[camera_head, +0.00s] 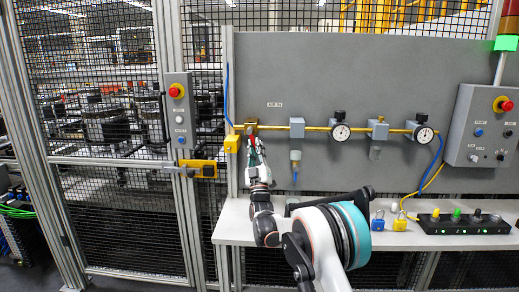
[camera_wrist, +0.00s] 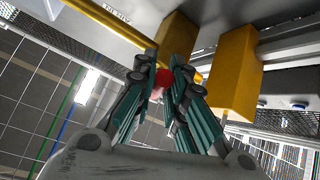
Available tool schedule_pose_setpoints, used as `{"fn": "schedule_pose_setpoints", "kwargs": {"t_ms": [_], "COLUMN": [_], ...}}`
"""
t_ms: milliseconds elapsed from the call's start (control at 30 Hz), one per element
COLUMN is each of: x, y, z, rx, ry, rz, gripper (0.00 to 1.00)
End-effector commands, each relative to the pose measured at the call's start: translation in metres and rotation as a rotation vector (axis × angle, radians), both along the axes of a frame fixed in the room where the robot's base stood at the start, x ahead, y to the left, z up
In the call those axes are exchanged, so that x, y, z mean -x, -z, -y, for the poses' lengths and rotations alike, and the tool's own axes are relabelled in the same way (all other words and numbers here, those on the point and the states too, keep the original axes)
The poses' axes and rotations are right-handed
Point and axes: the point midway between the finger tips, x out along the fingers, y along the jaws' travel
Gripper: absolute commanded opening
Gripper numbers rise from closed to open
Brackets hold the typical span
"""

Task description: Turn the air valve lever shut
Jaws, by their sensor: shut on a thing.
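The air valve (camera_head: 233,143) is a yellow body at the left end of a yellow pipe on the grey panel. The red lever (camera_wrist: 161,80) shows between my fingertips in the wrist view; only a small part is visible. My gripper (camera_wrist: 163,88) has its green-padded fingers closed around the lever. In the head view my gripper (camera_head: 256,152) reaches up to the valve from below, and hides most of the lever.
The pipe (camera_head: 315,128) runs right to a filter (camera_head: 296,130) and gauges (camera_head: 341,131). Below is a white shelf (camera_head: 232,222) with a blue padlock (camera_head: 378,222), a yellow padlock (camera_head: 400,222) and a black connector block (camera_head: 460,224). A fence door with a yellow latch (camera_head: 203,169) stands left.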

Motion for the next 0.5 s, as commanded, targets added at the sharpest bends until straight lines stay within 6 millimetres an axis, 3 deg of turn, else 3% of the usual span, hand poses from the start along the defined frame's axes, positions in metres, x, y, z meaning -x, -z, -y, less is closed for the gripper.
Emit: {"fn": "schedule_pose_setpoints", "kwargs": {"t_ms": [500], "x": [0.0], "y": [0.005], "z": [-0.023], "rx": [-0.337], "ry": [-0.003], "rz": [0.011], "gripper": [0.0]}}
